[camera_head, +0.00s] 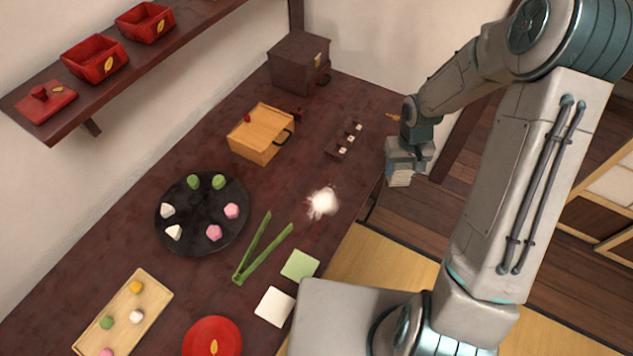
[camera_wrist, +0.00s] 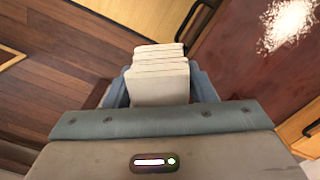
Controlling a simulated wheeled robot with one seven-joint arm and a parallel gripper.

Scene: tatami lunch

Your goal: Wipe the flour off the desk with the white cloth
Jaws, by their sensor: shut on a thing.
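The flour (camera_head: 322,203) is a white powdery patch on the dark reddish desk (camera_head: 285,185), right of the black plate. It also shows at the top right of the wrist view (camera_wrist: 288,22). My gripper (camera_head: 399,172) is past the desk's right edge, out over the floor. It is shut on the folded white cloth (camera_wrist: 158,82), whose stacked layers stick out between the fingers. The cloth also shows below the gripper in the head view (camera_head: 399,179), apart from the flour.
Green tongs (camera_head: 262,245) lie just left of and below the flour. A black plate of sweets (camera_head: 200,244), a wooden box (camera_head: 260,135) and a small dark tray (camera_head: 338,151) surround it. Green (camera_head: 300,265) and white (camera_head: 274,306) squares lie near the front edge.

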